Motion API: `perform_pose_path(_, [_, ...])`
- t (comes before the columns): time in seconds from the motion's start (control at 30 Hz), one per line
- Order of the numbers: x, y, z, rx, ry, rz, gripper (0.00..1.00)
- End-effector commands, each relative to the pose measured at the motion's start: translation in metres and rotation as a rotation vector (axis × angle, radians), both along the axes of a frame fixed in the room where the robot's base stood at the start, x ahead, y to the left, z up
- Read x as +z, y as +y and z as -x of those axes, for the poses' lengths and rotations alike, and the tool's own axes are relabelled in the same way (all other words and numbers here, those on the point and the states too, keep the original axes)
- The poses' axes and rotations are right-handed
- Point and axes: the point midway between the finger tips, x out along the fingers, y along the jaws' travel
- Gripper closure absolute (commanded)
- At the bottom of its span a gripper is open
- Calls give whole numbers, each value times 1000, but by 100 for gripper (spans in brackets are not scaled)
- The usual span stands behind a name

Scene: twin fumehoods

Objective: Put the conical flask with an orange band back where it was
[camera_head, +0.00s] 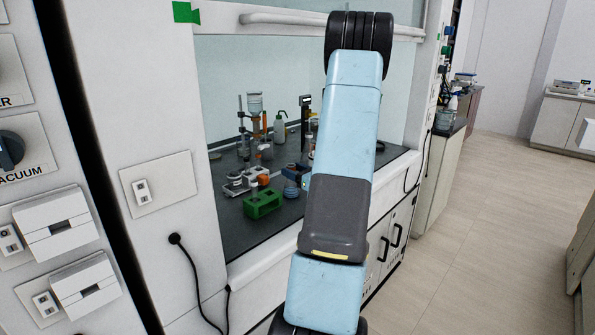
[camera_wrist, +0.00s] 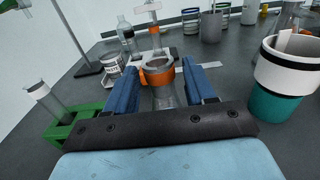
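The conical flask with an orange band (camera_wrist: 159,75) is in the wrist view, between the two blue fingers of my gripper (camera_wrist: 160,82). Its orange band and open mouth show near the fingertips, with clear glass below. The left finger is very close to the band; a narrow gap seems to show on the right. I cannot tell whether the fingers touch the glass. The dark gripper body hides the flask's lower part.
A green rack (camera_wrist: 74,127) holding a tube stands left of my gripper. A large jar with a teal base (camera_wrist: 283,80) stands close on the right. Bottles and a stand crowd the bench behind. In the head view, the green rack (camera_head: 262,204) is near the hood's front edge.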

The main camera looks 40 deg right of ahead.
Motion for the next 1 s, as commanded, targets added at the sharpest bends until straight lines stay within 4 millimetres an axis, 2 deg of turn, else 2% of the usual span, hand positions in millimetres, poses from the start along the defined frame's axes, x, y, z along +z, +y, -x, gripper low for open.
perform_pose_path(0.33, [2,-1,0,-1,0,1,40])
perform_pose_path(0.43, [1,-2,8,-3,1,0,40])
perform_pose_path(0.57, [2,-4,28,-5,1,0,40])
perform_pose_path(0.9, [1,-8,92,-6,1,-1,40])
perform_pose_path(1.0, [1,-9,105,-4,0,-1,40])
